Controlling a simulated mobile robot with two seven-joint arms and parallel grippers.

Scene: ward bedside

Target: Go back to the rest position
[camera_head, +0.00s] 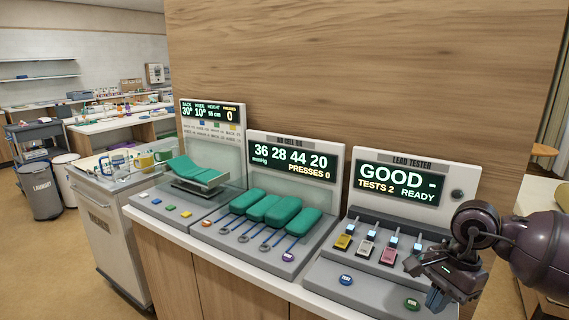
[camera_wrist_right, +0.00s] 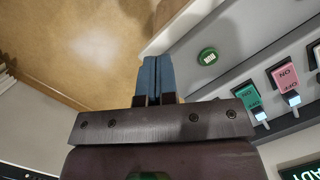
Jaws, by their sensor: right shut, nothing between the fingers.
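My right gripper (camera_head: 436,298) is in front of the lead tester (camera_head: 330,276), at its right front corner. In the right wrist view its blue fingers (camera_wrist_right: 157,76) lie together with nothing between them. The gripper is beside the round green button (camera_head: 411,304), apart from it as far as I can see. That button also shows in the right wrist view (camera_wrist_right: 208,56), to the right of the fingers. The tester's screen (camera_head: 410,184) reads "GOOD -", "TESTS 2" and "READY". My left gripper is in neither view.
A wood panel (camera_head: 350,70) rises behind.

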